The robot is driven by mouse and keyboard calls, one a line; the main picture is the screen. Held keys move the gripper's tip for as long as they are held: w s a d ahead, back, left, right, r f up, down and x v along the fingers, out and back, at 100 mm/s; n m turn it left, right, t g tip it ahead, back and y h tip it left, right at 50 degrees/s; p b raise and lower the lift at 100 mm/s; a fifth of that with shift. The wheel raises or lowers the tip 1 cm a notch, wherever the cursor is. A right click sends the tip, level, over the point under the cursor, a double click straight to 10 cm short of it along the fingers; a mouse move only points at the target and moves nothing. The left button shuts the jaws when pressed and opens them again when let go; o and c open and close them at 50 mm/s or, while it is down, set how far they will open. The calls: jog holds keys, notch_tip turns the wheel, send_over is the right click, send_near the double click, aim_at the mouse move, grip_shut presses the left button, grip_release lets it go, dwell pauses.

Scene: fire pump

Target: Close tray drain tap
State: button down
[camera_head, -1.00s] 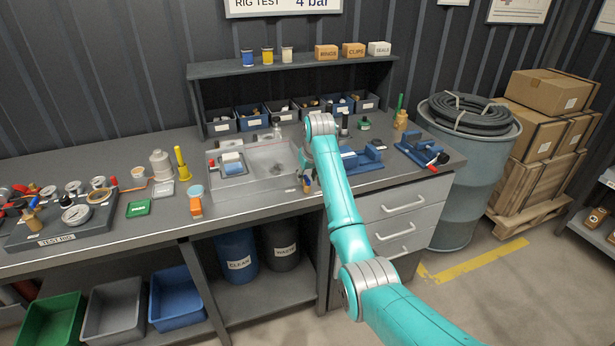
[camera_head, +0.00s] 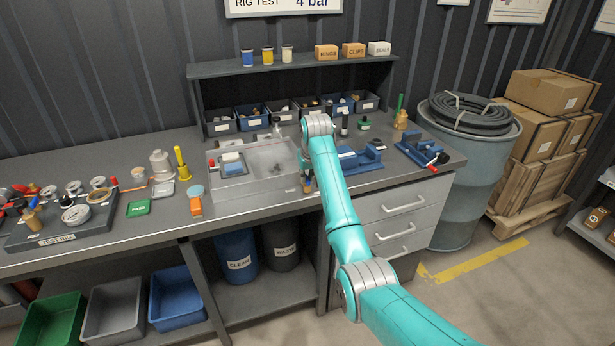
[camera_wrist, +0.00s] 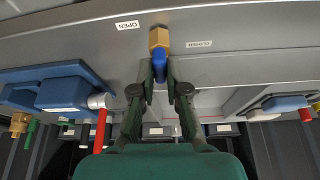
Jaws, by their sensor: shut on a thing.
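The drain tap has a brass body (camera_wrist: 159,38) on the wall of the grey tray (camera_wrist: 235,68), with a blue lever (camera_wrist: 159,66). In the wrist view, an OPEN label (camera_wrist: 127,25) is to its left and a CLOSED label (camera_wrist: 199,44) to its right. My gripper (camera_wrist: 159,74) is shut on the blue lever, one finger on each side. The lever points toward my gripper's palm. In the head view, the tray (camera_head: 225,192) sits on the bench, and my gripper is at its right end, mostly hidden by my arm.
Blue vises (camera_head: 358,159) stand right of the tray, one with a red handle (camera_head: 437,161). Small bins (camera_head: 252,119) line the back. Drawers (camera_head: 400,205) are below my arm.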

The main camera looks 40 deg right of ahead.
jog(key=m+h, duration=0.1)
jog(key=m, duration=0.3)
jog(key=shift+w+a+g, duration=0.1)
jog(key=shift+a+g, duration=0.05)
jog(key=shift+g, duration=0.25)
jog(key=m, duration=0.2)
jog(key=m+g+h, duration=0.1)
jog(key=m, duration=0.1)
jog(key=shift+m+g, duration=0.3)
jog(key=m, duration=0.2)
jog(key=m+g+h, duration=0.1)
jog(key=m, duration=0.1)
jog(key=shift+w+m+g, duration=0.15)
jog(key=shift+m+g, duration=0.85)
jog(key=shift+m, duration=1.1)
jog(key=c, duration=1.2)
grip_release()
jog(key=shift+w, duration=0.1)
